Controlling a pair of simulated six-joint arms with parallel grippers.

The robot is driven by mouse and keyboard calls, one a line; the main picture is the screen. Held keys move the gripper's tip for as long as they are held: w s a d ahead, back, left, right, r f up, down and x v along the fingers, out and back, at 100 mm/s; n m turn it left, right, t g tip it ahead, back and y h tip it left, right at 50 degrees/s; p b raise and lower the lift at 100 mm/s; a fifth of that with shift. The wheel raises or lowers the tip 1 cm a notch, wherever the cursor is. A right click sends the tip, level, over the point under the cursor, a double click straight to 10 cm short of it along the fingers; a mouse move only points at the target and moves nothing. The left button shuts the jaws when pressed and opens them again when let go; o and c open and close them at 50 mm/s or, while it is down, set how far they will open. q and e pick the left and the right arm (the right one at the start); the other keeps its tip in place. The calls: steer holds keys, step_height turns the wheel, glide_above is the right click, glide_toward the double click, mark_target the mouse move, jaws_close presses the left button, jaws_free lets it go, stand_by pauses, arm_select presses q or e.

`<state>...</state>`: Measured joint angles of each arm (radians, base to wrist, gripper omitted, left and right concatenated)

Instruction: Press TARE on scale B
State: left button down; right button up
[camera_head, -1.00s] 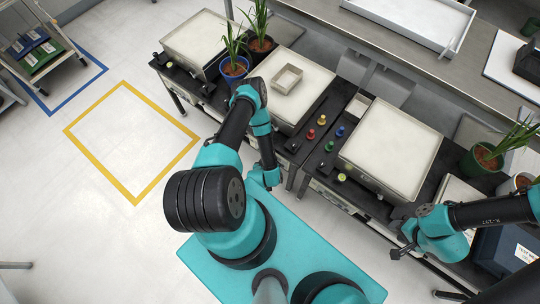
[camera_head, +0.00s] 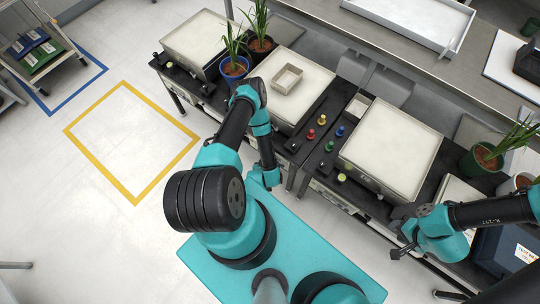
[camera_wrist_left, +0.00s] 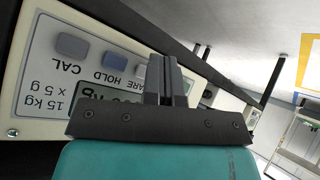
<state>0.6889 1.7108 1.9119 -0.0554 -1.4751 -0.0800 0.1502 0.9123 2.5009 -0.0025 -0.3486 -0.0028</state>
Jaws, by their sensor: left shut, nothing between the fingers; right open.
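In the left wrist view, a pale scale panel (camera_wrist_left: 45,60) shows upside down, marked 15 kg x 5 g. It has a CAL button (camera_wrist_left: 72,46), a HOLD button (camera_wrist_left: 115,60) and a paler button (camera_wrist_left: 140,74) beside the partly covered TARE lettering. My left gripper (camera_wrist_left: 163,62) is shut and empty, its fingers over the panel at the pale button's edge. I cannot tell whether they touch it. They hide part of the display (camera_wrist_left: 95,93). In the head view, my left fingertips are hidden below the forearm. My right gripper (camera_head: 400,250) is open and empty, at right. No letter B is readable.
Scales with pale platforms stand along the bench: a far-left one (camera_head: 200,38), a middle one (camera_head: 310,75) bearing a small tray (camera_head: 287,79), and a right one (camera_head: 392,145). Coloured knobs (camera_head: 322,120) stand between the last two. Potted plants (camera_head: 234,68) stand behind my left arm.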

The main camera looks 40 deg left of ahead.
arm_select(q)
steer(key=shift+s, duration=0.5)
steer(key=shift+s+d, duration=0.15)
steer(key=shift+s, duration=1.15)
steer(key=shift+s+d, duration=0.1)
steer(key=shift+s, duration=1.15)
